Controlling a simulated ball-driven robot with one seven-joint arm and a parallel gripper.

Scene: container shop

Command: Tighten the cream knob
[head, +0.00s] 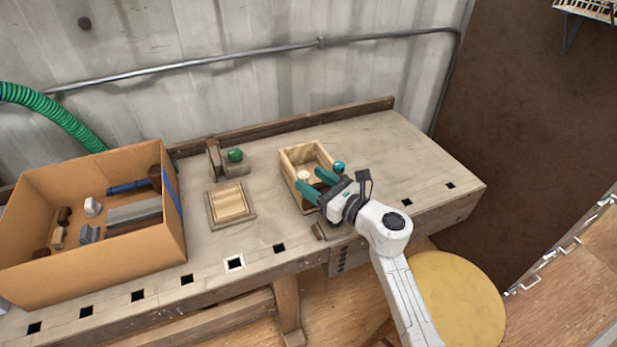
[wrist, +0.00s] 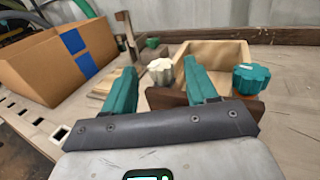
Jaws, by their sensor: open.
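The cream knob (head: 303,175) is lobed and sits at the front left of a small open wooden box (head: 292,154) on the bench. In the wrist view the cream knob (wrist: 160,71) appears between the two teal fingers of my gripper (wrist: 159,68), with a gap showing on each side. My gripper (head: 309,179) is open and reaches over the box's front from the right. A teal knob (head: 339,167) sits at the box's right side; it also shows in the wrist view (wrist: 251,79), outside the right finger. The cream knob's lower part is hard to see.
A cardboard box (head: 100,283) with several tools stands at the left of the bench. A square wooden block (head: 231,204) and a wooden fixture with a green knob (head: 236,155) lie between. Bench right of the wooden box is clear.

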